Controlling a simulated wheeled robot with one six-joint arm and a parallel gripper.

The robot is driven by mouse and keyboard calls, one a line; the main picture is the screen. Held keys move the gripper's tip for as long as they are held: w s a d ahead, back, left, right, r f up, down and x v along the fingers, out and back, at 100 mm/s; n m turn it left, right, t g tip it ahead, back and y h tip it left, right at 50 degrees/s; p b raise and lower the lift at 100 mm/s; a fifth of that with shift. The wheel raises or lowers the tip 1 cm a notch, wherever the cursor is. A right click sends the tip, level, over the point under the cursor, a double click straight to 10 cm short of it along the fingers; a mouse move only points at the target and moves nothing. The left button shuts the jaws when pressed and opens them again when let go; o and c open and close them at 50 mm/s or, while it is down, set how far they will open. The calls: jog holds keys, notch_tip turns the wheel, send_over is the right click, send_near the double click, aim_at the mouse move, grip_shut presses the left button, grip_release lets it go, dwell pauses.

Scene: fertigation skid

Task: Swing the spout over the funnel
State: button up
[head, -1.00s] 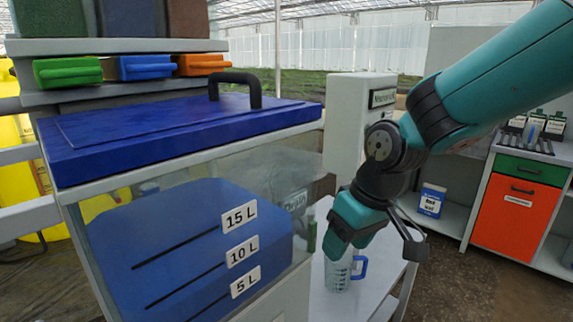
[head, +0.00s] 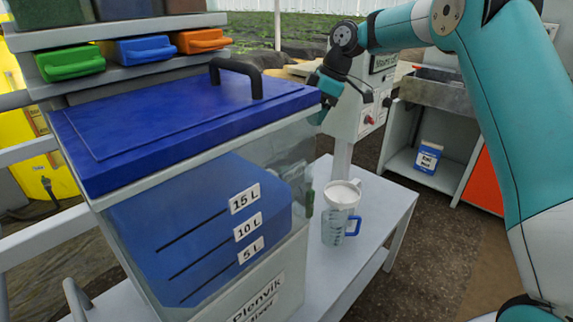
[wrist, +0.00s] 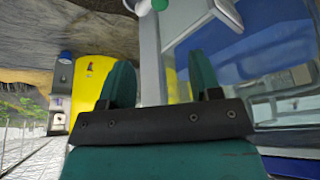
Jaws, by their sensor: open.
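A clear measuring jug (head: 335,228) with a blue handle stands on the grey bench right of the tank. A white round piece (head: 343,194), which looks like the funnel, sits at its top. A dark green upright part (head: 310,200) shows at the tank's right side; I cannot tell whether it belongs to the spout. My gripper (head: 324,102) is beside the tank lid's right end, above and behind the jug, partly hidden by the lid. In the wrist view its two teal fingers (wrist: 162,85) are apart, with a pale post (wrist: 150,60) beyond them and nothing visibly held.
The clear tank with a blue lid (head: 170,125) and black handle fills the left. A white control box (head: 375,105) stands behind the bench. A blue-and-white container (head: 428,157) is on a low shelf at right. The bench's right part (head: 385,205) is clear.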

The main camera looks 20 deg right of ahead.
jog(key=x, duration=1.7)
jog(key=shift+a, duration=0.15)
grip_shut()
